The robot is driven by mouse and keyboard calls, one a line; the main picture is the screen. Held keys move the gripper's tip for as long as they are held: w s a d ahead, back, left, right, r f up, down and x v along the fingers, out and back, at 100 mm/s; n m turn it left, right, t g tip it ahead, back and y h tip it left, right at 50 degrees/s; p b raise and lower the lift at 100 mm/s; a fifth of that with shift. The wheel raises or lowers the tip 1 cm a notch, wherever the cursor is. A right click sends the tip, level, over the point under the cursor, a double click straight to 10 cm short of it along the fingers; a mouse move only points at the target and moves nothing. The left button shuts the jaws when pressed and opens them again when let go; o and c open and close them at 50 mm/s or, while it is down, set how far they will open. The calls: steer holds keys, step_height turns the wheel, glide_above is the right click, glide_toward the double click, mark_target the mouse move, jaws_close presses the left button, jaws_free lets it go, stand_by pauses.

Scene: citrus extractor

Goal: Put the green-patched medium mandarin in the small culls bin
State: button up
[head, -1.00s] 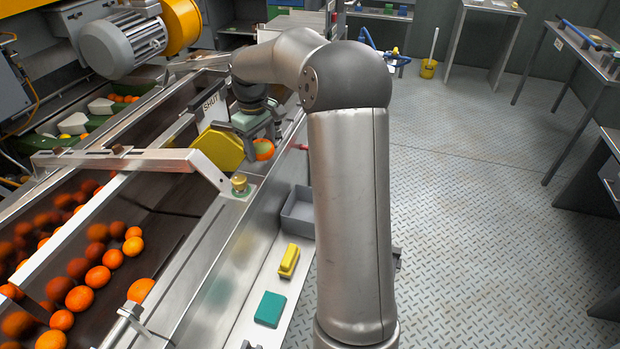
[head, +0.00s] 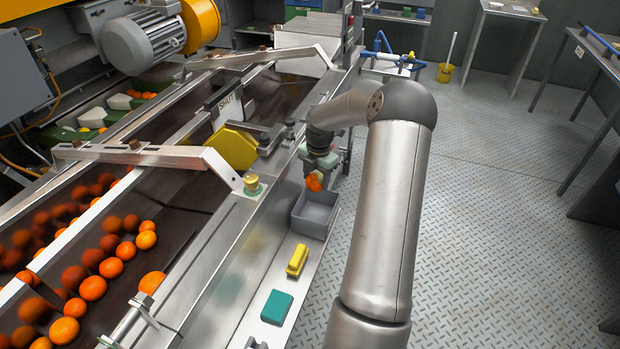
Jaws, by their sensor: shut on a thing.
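My gripper (head: 318,177) is shut on the mandarin (head: 314,183), which shows orange below the fingers. Its green patch is not visible at this moment. The gripper holds the fruit above the far part of a small grey open bin (head: 300,222) on the narrow side shelf. I take this bin for the small culls bin; no label on it can be read. The fruit appears above the rim, and the part of the bin that I see looks empty.
A yellow block-like thing (head: 297,260) and a teal pad (head: 277,307) lie on the shelf in front of the bin. To the left run the steel trough edge, a yellow flap (head: 234,147) by a "SHUT" sign, and a belt with several mandarins (head: 93,288).

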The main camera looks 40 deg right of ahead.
steer(key=shift+f+n, duration=0.35)
steer(key=shift+n, duration=0.25)
steer(key=shift+r+p, duration=0.15)
steer(key=shift+p, duration=0.15)
steer(key=shift+d+f, duration=0.15)
steer(key=shift+f, duration=0.1)
step_height(320, 180, down, 11)
steer(key=b, duration=0.5)
steer(key=shift+r, duration=0.15)
steer(key=shift+f, duration=0.2)
steer(key=shift+f+b, duration=0.8)
steer(key=shift+f, duration=0.7)
